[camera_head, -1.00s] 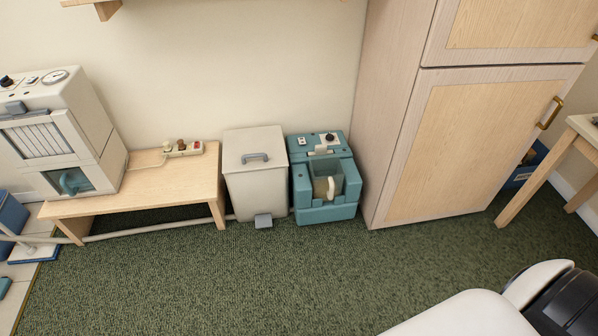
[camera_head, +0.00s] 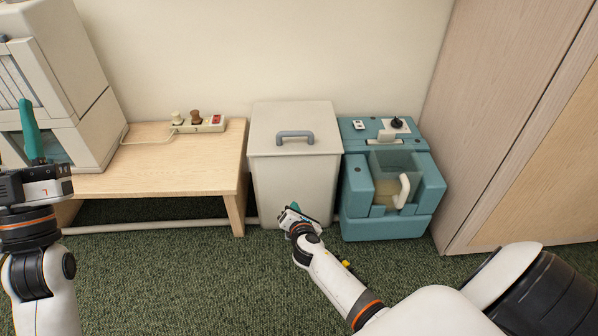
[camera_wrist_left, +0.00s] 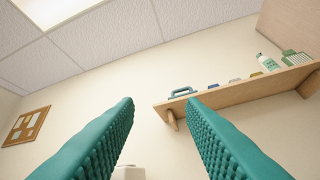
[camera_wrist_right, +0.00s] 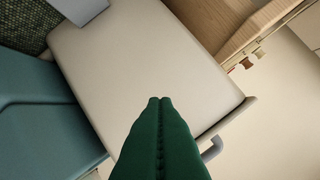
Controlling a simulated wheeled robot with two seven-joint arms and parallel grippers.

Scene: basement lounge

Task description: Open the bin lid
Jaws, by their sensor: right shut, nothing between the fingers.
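The pale grey bin (camera_head: 292,180) stands on the carpet against the wall, its flat lid (camera_head: 268,125) down. A grey handle (camera_head: 295,136) is on the lid. My right gripper (camera_head: 294,208) is low in front of the bin's front face, fingers shut and empty. In the right wrist view its green fingers (camera_wrist_right: 158,104) lie over the bin's front (camera_wrist_right: 120,65); I cannot tell if they touch it. The grey foot pedal (camera_wrist_right: 79,8) shows there at the top left; my right gripper hides it in the head view. My left gripper (camera_head: 30,105) is raised at far left, open and empty.
A wooden bench (camera_head: 160,160) with a power strip (camera_head: 200,124) stands left of the bin. A teal machine (camera_head: 385,228) with a clear jug is close on its right, then a tall wooden cabinet (camera_head: 500,130). Carpet (camera_head: 190,280) in front is clear.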

